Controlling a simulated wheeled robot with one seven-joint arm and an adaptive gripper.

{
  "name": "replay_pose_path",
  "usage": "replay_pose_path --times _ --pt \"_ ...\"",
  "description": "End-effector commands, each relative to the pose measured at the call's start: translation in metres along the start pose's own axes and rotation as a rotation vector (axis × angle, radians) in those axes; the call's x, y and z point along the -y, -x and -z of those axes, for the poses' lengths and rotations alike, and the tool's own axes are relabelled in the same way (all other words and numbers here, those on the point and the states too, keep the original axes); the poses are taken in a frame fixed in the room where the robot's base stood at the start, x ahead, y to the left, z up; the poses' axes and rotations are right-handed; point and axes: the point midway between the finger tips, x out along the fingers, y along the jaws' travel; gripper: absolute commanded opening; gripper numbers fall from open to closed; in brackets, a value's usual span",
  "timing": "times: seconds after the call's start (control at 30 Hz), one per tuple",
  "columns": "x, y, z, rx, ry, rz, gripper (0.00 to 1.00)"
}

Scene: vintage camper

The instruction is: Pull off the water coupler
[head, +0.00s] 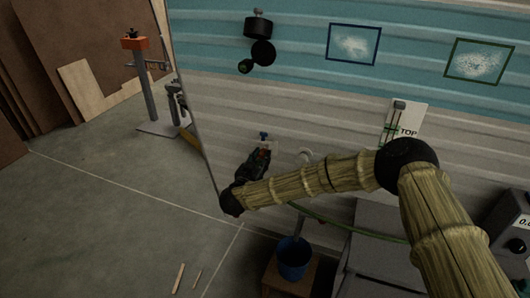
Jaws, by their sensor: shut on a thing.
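My gripper (261,156) is up against the lower part of the camper wall (330,115), left of the middle of the head view. It is shut on what I take to be the water coupler, which the gripper and my arm mostly hide. A small blue fitting (263,135) shows just above the fingertips. A green hose (335,221) runs from behind my arm down to the right. I cannot tell whether the coupler is still seated on its inlet.
A blue bucket (293,260) stands on a wooden stool (273,279) below my arm. A grey box (375,240) is to its right. A white round fitting (305,155) and a board marked TOP (408,131) are on the wall. The floor at left is largely clear.

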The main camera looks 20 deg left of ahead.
Motion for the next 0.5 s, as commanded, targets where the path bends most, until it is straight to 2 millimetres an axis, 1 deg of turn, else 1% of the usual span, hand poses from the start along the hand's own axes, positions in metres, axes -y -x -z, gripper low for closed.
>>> replay_pose_path --times 0.3,0.5 --pt "-0.0005 0.0090 0.0008 -0.001 0.001 -0.001 0.00" --pt "-0.0007 0.0097 0.0003 -0.001 0.001 -0.001 0.00"
